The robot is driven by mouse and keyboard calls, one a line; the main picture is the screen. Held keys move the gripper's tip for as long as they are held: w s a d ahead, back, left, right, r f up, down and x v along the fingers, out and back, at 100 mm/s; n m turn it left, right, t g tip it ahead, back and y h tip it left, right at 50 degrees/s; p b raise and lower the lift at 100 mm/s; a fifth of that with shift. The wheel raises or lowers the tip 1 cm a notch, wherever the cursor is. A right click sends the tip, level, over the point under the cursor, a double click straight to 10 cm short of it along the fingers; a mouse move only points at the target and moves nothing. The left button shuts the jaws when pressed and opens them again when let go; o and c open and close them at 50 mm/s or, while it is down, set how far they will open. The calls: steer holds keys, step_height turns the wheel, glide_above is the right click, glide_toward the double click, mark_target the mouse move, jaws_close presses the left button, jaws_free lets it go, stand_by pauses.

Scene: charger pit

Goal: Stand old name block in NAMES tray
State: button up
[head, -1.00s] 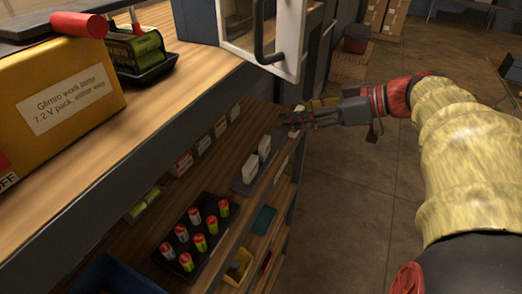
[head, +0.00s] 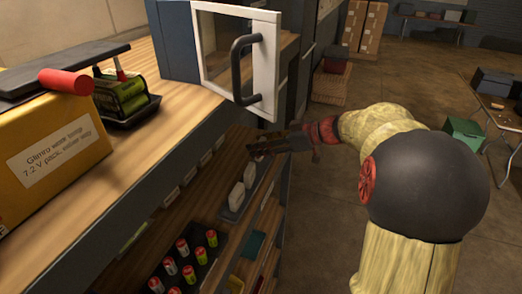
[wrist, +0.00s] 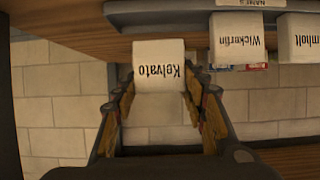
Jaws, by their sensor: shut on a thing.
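My gripper (wrist: 159,84) is shut on a white block reading "Kelvato" (wrist: 158,64), held between both fingers. The wrist picture is upside down, and the lettering reads inverted there. The grey tray with a NAMES label (wrist: 180,10) runs along the top of the wrist view. Two white name blocks, "Wickerfin" (wrist: 237,38) and one ending "mholt" (wrist: 300,38), stand in it. The held block is beside Wickerfin, at a bare stretch of tray; I cannot tell whether it touches the tray. In the head view my gripper (head: 262,147) is at the tray's (head: 262,181) far end.
A white-framed door (head: 264,75) with a dark handle hangs above the shelf near my gripper. A black tray of red-capped batteries (head: 190,265) sits nearer on the shelf. A yellow box (head: 40,150) stands on the top surface. Open floor lies right of the shelves.

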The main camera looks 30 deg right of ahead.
step_height(320, 180, down, 2)
steer(key=shift+w+f, duration=0.1)
steer(key=shift+f, duration=0.3)
steer(key=shift+f, duration=0.15)
steer(key=o, duration=1.2)
